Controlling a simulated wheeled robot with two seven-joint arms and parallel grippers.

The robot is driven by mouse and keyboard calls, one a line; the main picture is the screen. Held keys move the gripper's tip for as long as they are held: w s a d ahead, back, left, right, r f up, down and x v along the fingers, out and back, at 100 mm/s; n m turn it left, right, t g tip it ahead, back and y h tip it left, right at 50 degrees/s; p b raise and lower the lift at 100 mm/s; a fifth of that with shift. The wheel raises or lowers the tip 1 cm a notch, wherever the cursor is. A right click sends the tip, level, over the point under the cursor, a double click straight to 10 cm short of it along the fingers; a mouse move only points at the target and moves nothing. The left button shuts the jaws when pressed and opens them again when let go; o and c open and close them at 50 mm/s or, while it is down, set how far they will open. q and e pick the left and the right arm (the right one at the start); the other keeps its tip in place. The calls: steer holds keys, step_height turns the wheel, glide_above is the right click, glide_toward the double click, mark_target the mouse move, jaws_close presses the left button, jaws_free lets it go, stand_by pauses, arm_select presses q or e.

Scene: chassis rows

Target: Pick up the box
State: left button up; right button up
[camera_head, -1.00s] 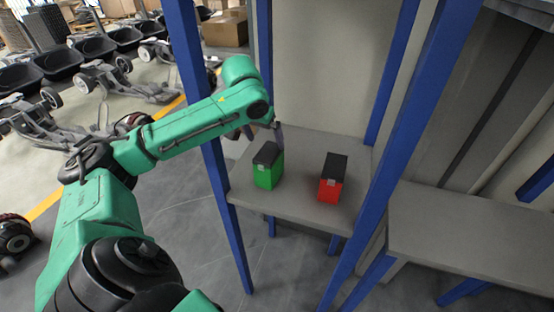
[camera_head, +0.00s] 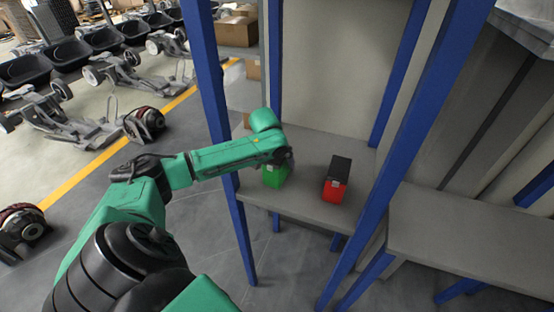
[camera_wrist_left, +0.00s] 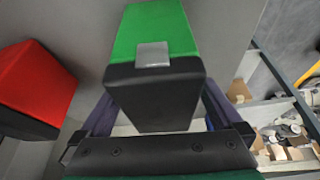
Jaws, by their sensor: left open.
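A green box (camera_head: 275,176) with a black top stands on the grey shelf (camera_head: 310,212). My left arm now covers its upper part in the head view. A red box (camera_head: 335,188) with a black top stands to its right, apart from it. My left gripper (camera_head: 283,160) is at the green box, mostly hidden by the wrist. In the left wrist view, the open fingers of this gripper (camera_wrist_left: 158,108) lie on either side of the black top of the green box (camera_wrist_left: 155,35). I cannot tell whether they touch it. The red box (camera_wrist_left: 35,80) shows at the left there. My right gripper is not in view.
Blue posts stand at the shelf's corners, one (camera_head: 215,110) close to my left forearm and another (camera_head: 415,140) at the right. A second grey shelf (camera_head: 470,235) is at the right. Cardboard boxes (camera_head: 235,30) and several wheeled chassis (camera_head: 65,120) are beyond.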

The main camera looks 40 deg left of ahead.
arm_select(q)
steer(key=shift+f+p, duration=0.2)
steer(key=shift+p, duration=0.1)
jaws_close()
stand_by(0.4)
steer(key=shift+w+b, duration=0.1)
steer(key=shift+b, duration=0.4)
step_height(320, 180, up, 20)
steer(key=b, duration=0.2)
steer(key=shift+r+b, duration=0.2)
steer(key=shift+b, duration=0.1)
